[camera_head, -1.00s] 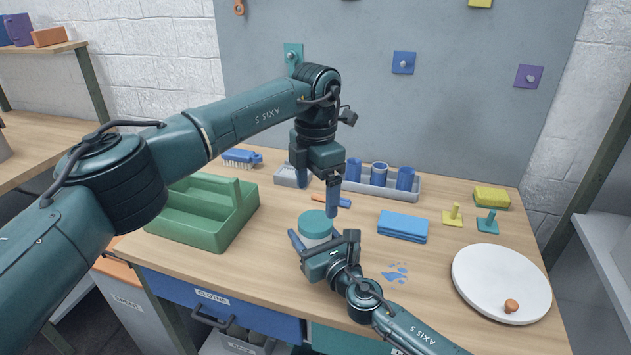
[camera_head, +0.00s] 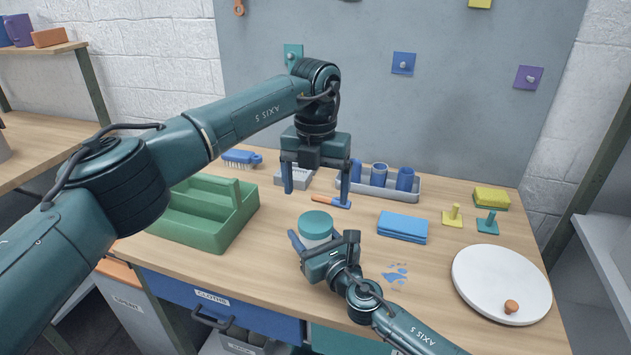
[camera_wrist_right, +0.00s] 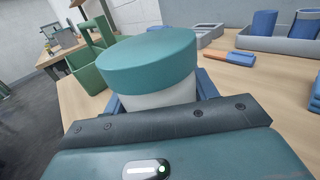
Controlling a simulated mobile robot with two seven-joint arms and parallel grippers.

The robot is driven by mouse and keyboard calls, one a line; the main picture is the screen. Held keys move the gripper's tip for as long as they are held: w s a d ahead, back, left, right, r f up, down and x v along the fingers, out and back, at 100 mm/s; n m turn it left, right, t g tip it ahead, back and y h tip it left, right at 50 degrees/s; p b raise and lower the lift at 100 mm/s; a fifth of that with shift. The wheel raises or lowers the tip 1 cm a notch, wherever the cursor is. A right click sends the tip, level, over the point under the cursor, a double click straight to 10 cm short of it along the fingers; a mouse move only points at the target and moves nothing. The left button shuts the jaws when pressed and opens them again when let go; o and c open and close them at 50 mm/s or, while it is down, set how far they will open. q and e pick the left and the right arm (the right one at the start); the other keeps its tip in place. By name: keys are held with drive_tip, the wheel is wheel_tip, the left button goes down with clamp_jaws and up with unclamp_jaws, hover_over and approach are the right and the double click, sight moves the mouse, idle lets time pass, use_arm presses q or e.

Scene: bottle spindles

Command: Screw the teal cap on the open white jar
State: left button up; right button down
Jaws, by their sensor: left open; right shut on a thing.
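The white jar (camera_wrist_right: 161,98) stands on the bench with the teal cap (camera_head: 316,224) on its top. My left gripper (camera_head: 316,185) is open and empty, fingers pointing down, above and behind the jar and apart from the cap.
A green caddy (camera_head: 206,235) stands left of the jar. An orange-and-blue tool (camera_head: 331,202) lies behind it, with a grey tray (camera_head: 403,193) of blue cups beyond. Blue cloths (camera_head: 402,226), a blue spill (camera_head: 396,273) and a white round board (camera_head: 501,284) lie to the right.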

sight(315, 221)
use_arm(q)
wheel_tip(315, 221, down, 7)
drive_tip(key=shift+f, duration=0.2)
drive_tip(key=shift+c, duration=0.5)
drive_tip(key=c, duration=1)
drive_tip(key=o, duration=1.2)
wheel_tip(315, 221, up, 12)
